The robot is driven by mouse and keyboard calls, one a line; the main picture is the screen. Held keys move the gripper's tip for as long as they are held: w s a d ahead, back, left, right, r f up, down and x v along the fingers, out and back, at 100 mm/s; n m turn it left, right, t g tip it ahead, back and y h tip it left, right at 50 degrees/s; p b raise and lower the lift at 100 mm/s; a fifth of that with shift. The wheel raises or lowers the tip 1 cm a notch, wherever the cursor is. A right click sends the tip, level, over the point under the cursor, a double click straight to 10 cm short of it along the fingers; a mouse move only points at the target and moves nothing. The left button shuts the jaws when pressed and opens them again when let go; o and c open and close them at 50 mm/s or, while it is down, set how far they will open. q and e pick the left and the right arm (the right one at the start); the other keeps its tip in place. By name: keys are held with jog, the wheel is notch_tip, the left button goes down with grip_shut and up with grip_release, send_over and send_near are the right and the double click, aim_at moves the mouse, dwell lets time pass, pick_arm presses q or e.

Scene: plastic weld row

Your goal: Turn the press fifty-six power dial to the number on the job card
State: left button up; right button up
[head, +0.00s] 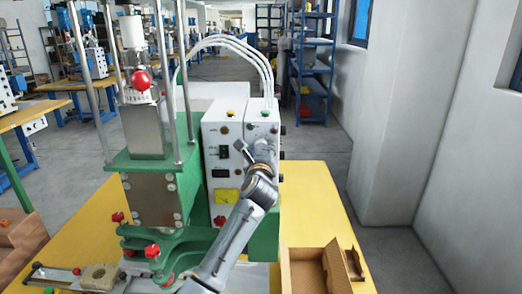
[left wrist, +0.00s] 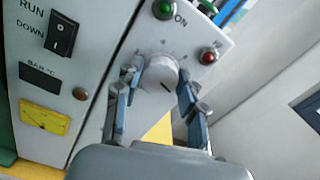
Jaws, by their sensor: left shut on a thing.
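The power dial (left wrist: 158,72) is a round light grey knob with a dark pointer line and small tick marks around it, in the left wrist view. My left gripper (left wrist: 160,82) is shut on the dial, one finger on each side. In the head view my left gripper (head: 254,150) is at the front of the right-hand white control box (head: 261,130) and hides the dial. The dial numbers are too small to read. I see no readable job card. My right gripper is not in view.
The green press (head: 152,200) stands left of the control boxes on a yellow table (head: 318,200). A black rocker switch (left wrist: 62,34) and a yellow meter (left wrist: 44,116) are on the neighbouring panel. An open cardboard box (head: 310,268) lies at the front right.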

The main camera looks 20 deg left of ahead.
pick_arm(q)
jog(key=n+b, duration=0.1)
jog(key=n, duration=0.2)
jog(key=shift+f+n, duration=0.15)
jog(key=shift+n, duration=0.15)
jog(key=shift+n+b, duration=0.55)
jog(key=shift+n, duration=0.25)
jog(key=o, duration=1.1)
jog(key=shift+a, duration=0.1)
notch_tip(320, 180, up, 10)
jog(key=shift+r, duration=0.1)
